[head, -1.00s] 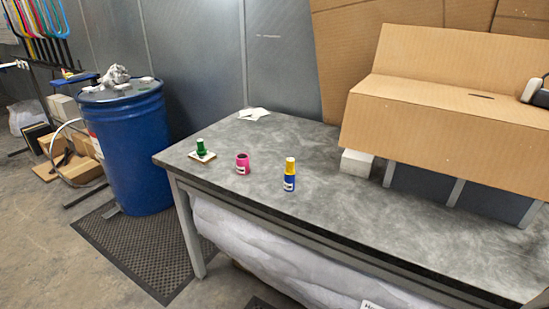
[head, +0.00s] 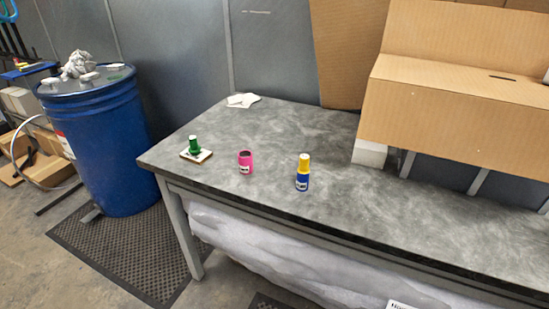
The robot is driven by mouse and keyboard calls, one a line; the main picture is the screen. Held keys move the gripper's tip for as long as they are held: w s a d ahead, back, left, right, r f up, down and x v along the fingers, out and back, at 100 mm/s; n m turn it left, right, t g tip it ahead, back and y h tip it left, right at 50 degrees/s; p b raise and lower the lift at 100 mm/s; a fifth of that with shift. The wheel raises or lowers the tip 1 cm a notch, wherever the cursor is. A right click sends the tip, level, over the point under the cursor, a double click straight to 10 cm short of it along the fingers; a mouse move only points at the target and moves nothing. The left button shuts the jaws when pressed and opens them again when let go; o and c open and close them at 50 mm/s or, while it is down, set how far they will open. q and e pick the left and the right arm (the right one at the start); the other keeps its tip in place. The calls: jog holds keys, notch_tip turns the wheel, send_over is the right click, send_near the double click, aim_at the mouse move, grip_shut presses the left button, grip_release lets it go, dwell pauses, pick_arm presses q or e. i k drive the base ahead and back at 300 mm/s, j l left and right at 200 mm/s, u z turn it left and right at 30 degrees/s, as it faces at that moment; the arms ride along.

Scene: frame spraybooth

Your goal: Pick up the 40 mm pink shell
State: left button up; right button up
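The pink shell (head: 245,162) stands upright on the grey table (head: 350,215), near its left end. It is a short cylinder with a dark opening on top and a small white label low on its front. A green piece (head: 194,146) stands on a small white plate (head: 197,155) to its left. A blue cylinder (head: 303,181) with a yellow part (head: 304,163) on top stands to its right. Clear gaps separate the three. Neither of my grippers is in view.
A cardboard box structure (head: 450,110) and a white block (head: 369,153) occupy the table's right back. White papers (head: 242,100) lie at the back edge. A blue drum (head: 98,145) stands on the floor left of the table. The front of the table is clear.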

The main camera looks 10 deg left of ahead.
aim_at(246, 162)
jog(key=i+j+z, duration=0.1)
jog(key=j+z, duration=0.25)
jog(key=i+j+z, duration=0.1)
jog(key=j+z, duration=0.3)
jog(key=j, duration=0.1)
